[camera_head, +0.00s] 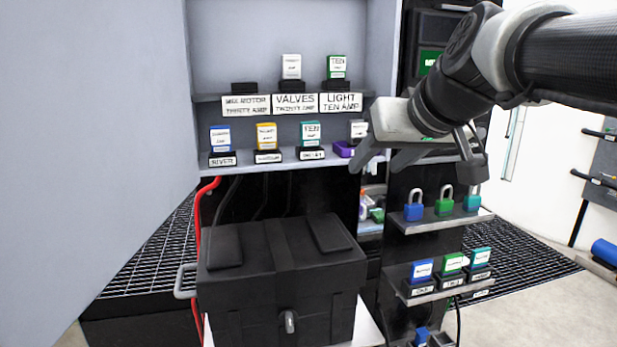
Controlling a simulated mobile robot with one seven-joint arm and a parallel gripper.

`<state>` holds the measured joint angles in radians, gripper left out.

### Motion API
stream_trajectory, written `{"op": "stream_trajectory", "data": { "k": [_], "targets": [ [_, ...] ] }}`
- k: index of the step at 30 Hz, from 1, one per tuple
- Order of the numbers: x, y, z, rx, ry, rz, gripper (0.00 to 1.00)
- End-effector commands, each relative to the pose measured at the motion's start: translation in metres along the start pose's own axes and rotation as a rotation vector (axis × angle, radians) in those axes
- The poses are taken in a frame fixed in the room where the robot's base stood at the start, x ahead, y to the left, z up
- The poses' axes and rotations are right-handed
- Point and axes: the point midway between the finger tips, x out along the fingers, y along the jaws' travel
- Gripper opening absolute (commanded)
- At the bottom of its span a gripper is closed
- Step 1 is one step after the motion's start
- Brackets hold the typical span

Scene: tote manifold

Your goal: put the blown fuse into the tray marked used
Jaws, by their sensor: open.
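No fuse in view can be told to be blown, and I cannot make out a tray marked used. On the upper shelf a white fuse (291,67) and a green fuse (336,67) stand in black holders; the left holder (244,88) is empty. On the lower shelf stand blue (220,137), yellow (266,135), teal (310,133) and white (358,129) labelled fuses. A small purple piece (344,150) lies near the right end. My gripper (383,161) is open and empty, in front of the lower shelf's right end, partly hiding that area.
A black lidded case (281,265) stands below the shelves. A grey panel (90,150) blocks the left. At right, narrow shelves hold padlocks (444,203) and more labelled blocks (452,264). A red cable (198,230) hangs left of the case. Open floor (545,310) shows at lower right.

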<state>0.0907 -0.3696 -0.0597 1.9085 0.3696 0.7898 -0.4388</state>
Motion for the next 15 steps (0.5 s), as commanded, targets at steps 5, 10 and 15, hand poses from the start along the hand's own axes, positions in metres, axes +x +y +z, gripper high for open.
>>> {"op": "stream_trajectory", "data": {
  "k": [5,10,15],
  "targets": [
    [-0.009,-0.025,0.146,0.051,-0.215,0.049,0.49],
    [-0.015,-0.026,0.241,0.079,-0.345,0.120,0.49],
    [-0.017,-0.023,0.272,0.087,-0.385,0.151,0.49]
  ]
}}
